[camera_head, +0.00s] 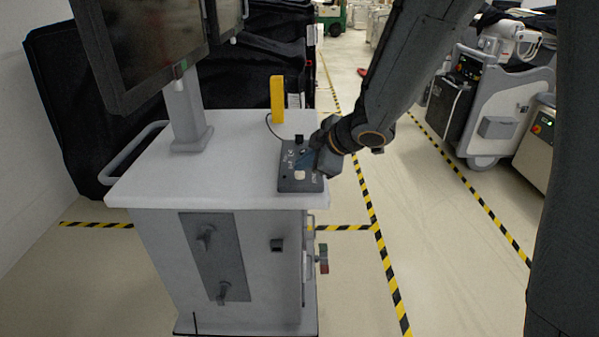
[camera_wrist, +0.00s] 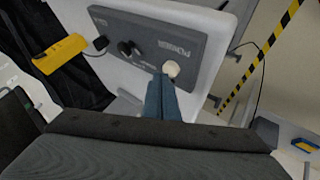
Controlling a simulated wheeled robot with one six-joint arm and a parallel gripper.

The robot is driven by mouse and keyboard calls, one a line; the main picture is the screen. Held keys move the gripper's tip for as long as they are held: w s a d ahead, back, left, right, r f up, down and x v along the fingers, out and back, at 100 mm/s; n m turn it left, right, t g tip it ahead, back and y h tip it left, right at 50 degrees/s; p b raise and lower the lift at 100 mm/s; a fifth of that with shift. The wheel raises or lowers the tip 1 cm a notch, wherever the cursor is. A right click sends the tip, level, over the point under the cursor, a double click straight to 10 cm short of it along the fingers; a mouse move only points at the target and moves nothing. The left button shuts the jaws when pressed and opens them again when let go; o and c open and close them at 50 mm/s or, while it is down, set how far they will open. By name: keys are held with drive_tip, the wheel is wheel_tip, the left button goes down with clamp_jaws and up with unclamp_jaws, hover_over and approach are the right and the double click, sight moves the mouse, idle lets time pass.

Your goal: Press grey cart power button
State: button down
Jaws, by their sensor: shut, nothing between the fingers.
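The grey cart (camera_head: 235,130) has a pale top with a dark control box (camera_head: 285,184) on its right side. The box also shows in the wrist view (camera_wrist: 205,52), with "POWER" lettering. A round whitish power button (camera_wrist: 171,68) sits beside that lettering; it shows in the head view (camera_head: 299,175) too. My gripper (camera_head: 303,160) is over the box. In the wrist view its blue fingers (camera_wrist: 160,80) are shut together and empty, with their tips just left of and below the button. I cannot tell whether they touch the box or button. Dark knobs (camera_wrist: 126,47) are farther left.
A monitor (camera_head: 150,45) on a post stands at the cart's left. A yellow block (camera_head: 277,99) stands at the back of the top; it also shows in the wrist view (camera_wrist: 60,54). Another cart (camera_head: 500,105) is at right. Striped-tape floor between is clear.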

sight(304, 177)
drive_tip(key=shift+f, duration=0.1)
idle(0.5)
drive_tip(key=shift+f, duration=0.35)
idle(0.3)
drive_tip(key=shift+r+p, duration=0.45)
wheel_tip(304, 177, up, 6)
drive_tip(key=p, duration=0.7)
idle(0.5)
